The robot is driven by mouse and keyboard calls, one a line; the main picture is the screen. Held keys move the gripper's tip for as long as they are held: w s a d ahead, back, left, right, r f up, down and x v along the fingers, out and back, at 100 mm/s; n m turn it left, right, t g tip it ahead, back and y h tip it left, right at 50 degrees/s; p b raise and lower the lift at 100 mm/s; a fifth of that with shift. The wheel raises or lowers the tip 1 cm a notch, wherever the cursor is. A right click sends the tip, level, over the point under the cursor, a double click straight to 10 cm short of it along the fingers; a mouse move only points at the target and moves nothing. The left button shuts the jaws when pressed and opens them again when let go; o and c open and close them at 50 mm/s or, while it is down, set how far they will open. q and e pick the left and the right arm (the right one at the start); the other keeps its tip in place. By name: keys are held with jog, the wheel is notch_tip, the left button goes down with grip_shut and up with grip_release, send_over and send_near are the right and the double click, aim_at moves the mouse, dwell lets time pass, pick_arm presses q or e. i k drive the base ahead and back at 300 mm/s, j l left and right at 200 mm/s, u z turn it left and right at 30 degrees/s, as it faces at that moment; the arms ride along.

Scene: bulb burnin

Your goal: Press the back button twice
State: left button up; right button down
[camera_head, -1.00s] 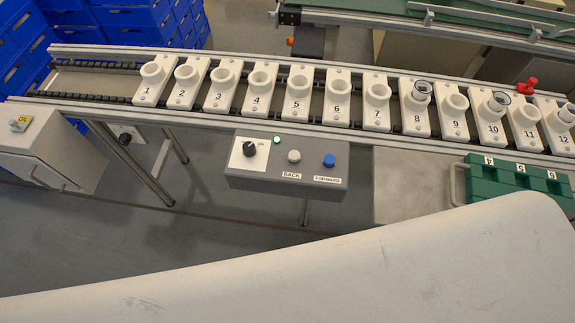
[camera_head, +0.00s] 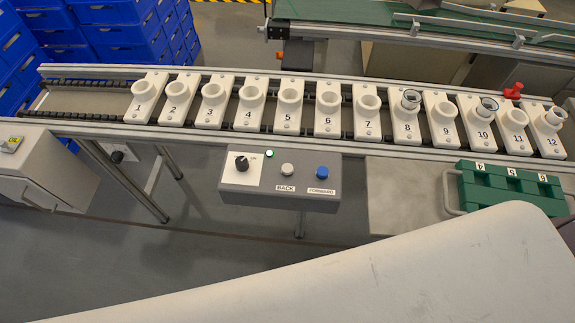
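The back button (camera_head: 287,170) is a light grey round button above the label BACK. It sits on a grey control box (camera_head: 230,203) fixed below the front rail of the conveyor. A blue button (camera_head: 322,172) above the label FORWARD is to its right. A black knob (camera_head: 242,163) and a lit green lamp (camera_head: 268,154) are to its left. Neither of my grippers shows in the head view, and nothing covers the buttons.
Numbered white socket carriers (camera_head: 288,114) stand in a row on the conveyor. Clear bulbs sit in a few right-hand sockets. A green case (camera_head: 505,195) lies on a grey shelf at the right. A large pale surface (camera_head: 370,275) fills the lower right foreground. Blue crates (camera_head: 110,38) stand back left.

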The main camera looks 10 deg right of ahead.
aim_at(286, 170)
jog(key=j+z, duration=0.15)
jog(key=j, duration=0.35)
jog(key=j+z, duration=0.2)
jog(key=j, duration=0.3)
jog(key=j+z, duration=0.15)
jog(key=j, duration=0.35)
jog(key=k+j+z, duration=0.15)
jog(key=j, duration=0.3)
jog(key=k+j+z, duration=0.15)
jog(key=j, duration=0.35)
jog(key=i, duration=0.05)
